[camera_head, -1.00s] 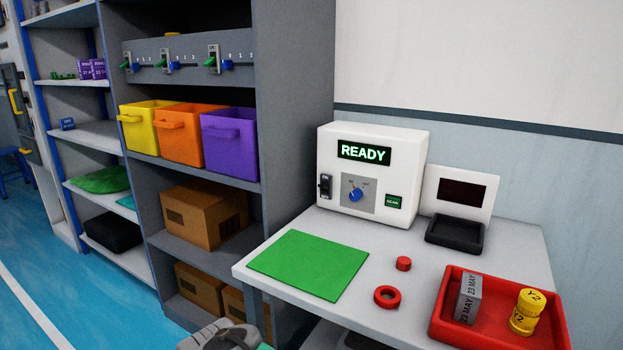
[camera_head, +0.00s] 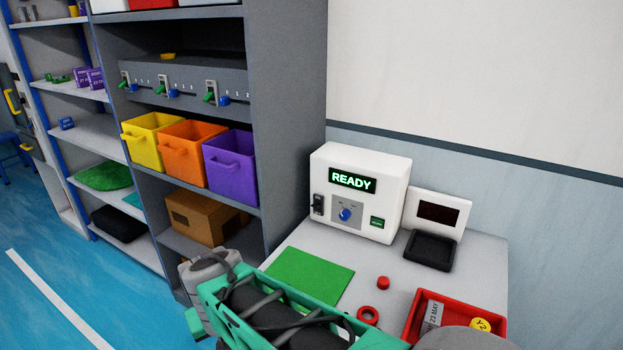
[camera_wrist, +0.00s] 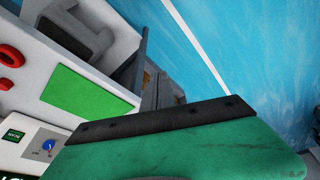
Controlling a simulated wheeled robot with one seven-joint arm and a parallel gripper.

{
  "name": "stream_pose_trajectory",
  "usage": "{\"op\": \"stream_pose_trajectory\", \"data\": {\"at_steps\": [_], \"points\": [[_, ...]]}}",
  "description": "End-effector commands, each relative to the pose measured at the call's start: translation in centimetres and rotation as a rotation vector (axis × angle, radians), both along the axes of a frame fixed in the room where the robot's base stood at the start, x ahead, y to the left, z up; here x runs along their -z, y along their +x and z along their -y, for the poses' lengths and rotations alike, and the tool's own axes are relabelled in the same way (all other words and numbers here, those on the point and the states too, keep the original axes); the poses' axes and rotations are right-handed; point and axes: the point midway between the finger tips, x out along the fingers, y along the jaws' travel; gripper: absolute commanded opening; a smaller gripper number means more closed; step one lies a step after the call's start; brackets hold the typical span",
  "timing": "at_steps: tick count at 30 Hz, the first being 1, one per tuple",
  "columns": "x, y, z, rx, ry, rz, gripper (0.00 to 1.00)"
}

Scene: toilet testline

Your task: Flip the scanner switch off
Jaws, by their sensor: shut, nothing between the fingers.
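The scanner (camera_head: 368,163) is a white box at the back left of the table, its display lit with "READY". A small black switch (camera_head: 318,204) sits on the left of its front face, beside a blue knob (camera_head: 345,214) and a green button (camera_head: 377,223). The switch's exact position is too small to tell. The wrist view shows part of the scanner (camera_wrist: 22,148) at the lower left, with the switch out of sight. My gripper (camera_wrist: 160,122) shows there as a green part with a dark edge, shut and empty, apart from the scanner.
A green mat (camera_head: 310,277) lies in front of the scanner. A red ring (camera_head: 368,315), a red cylinder (camera_head: 383,283) and a red tray (camera_head: 412,325) lie to the right. A black tray (camera_head: 430,250) stands beside the scanner. Shelving (camera_head: 290,130) rises at left.

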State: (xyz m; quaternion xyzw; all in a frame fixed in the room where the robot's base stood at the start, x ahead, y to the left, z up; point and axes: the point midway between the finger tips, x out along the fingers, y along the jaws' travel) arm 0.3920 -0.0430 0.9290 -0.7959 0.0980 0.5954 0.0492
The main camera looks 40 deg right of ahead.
Motion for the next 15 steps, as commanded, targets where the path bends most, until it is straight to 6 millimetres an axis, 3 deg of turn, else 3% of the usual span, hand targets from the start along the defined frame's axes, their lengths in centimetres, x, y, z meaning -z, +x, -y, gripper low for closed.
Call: {"op": "stream_pose_trajectory", "data": {"at_steps": [1, 5, 9, 12, 15], "points": [[-2.4, 2.5, 2.2, 0.088, -0.026, 0.037, 0.00], [-2.8, 8.7, 8.8, 0.321, -0.116, 0.168, 0.00], [-3.0, 14.2, 17.4, 0.560, -0.251, 0.336, 0.00], [-3.2, 17.3, 24.6, 0.724, -0.383, 0.482, 0.00], [-3.4, 19.0, 31.5, 0.852, -0.542, 0.645, 0.00]]}}
